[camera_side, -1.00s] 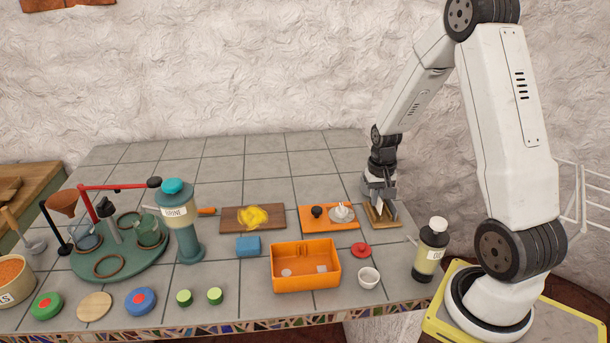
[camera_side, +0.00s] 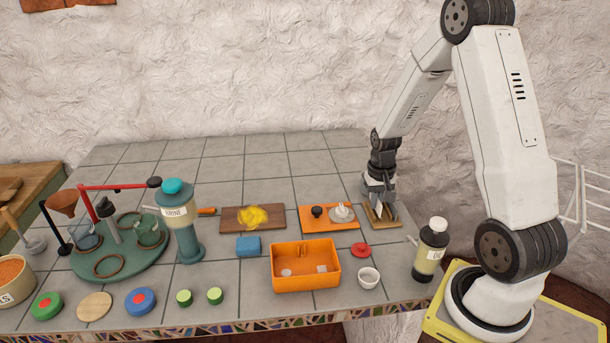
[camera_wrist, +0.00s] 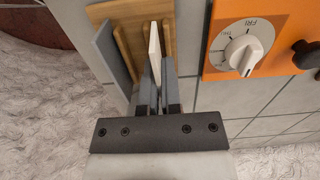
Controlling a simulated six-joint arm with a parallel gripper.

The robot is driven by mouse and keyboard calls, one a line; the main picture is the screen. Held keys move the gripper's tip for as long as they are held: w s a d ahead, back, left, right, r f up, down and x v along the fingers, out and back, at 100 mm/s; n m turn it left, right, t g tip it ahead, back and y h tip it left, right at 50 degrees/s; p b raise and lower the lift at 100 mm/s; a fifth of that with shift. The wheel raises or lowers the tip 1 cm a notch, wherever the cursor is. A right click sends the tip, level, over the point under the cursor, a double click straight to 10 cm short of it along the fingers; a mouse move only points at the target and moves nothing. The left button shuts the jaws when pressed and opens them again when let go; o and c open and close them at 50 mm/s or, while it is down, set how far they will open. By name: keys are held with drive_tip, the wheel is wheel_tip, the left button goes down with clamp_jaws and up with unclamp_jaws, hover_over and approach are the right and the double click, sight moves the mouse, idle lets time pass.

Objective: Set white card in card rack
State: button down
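The card rack (camera_side: 396,221) is a small wooden stand at the right of the counter. In the wrist view the rack (camera_wrist: 99,13) shows a wooden upright, with a grey card-like panel (camera_wrist: 110,50) at its left. The white card (camera_wrist: 154,42) stands on edge over the rack's base, right of the upright. My gripper (camera_wrist: 158,64) has its fingers close together on both sides of the white card's near end; in the side view my gripper (camera_side: 380,207) points down at the rack. The card's lower edge is hidden, so I cannot tell if it is seated.
An orange panel (camera_wrist: 222,66) with a white dial (camera_wrist: 243,52) lies right beside the rack in the wrist view. An orange bin (camera_side: 306,285), red disc (camera_side: 361,250), white cup (camera_side: 368,278) and labelled bottle (camera_side: 431,250) stand nearer the front. The back counter is clear.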

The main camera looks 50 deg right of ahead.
sight(377, 211)
drive_tip(key=shift+s+a+f, duration=0.1)
drive_tip(key=shift+s+f, duration=0.1)
drive_tip(key=shift+f, duration=0.7)
drive_tip(key=shift+s+a+f, duration=0.1)
drive_tip(key=shift+s+f, duration=0.05)
drive_tip(key=shift+f, duration=0.7)
idle(2.4)
drive_tip(key=c, duration=0.7)
unclamp_jaws()
drive_tip(key=shift+c, duration=0.2)
drive_tip(key=shift+w+d+r, duration=0.1)
drive_tip(key=shift+r, duration=0.55)
drive_tip(key=shift+w+d+r, duration=0.1)
drive_tip(key=shift+r, duration=0.55)
drive_tip(key=shift+w+r, duration=0.1)
drive_tip(key=shift+r, duration=2.15)
drive_tip(key=shift+s+a+r+n+t, duration=0.55)
drive_tip(key=shift+a+n, duration=0.95)
drive_tip(key=shift+a, duration=2.2)
drive_tip(key=shift+s+a+r+n+t, duration=0.25)
drive_tip(key=shift+a+r+n, duration=0.9)
drive_tip(key=shift+a, duration=2.5)
drive_tip(key=shift+s+a+r+n+t, duration=0.45)
drive_tip(key=shift+a+n, duration=1.4)
drive_tip(key=shift+a, duration=1.85)
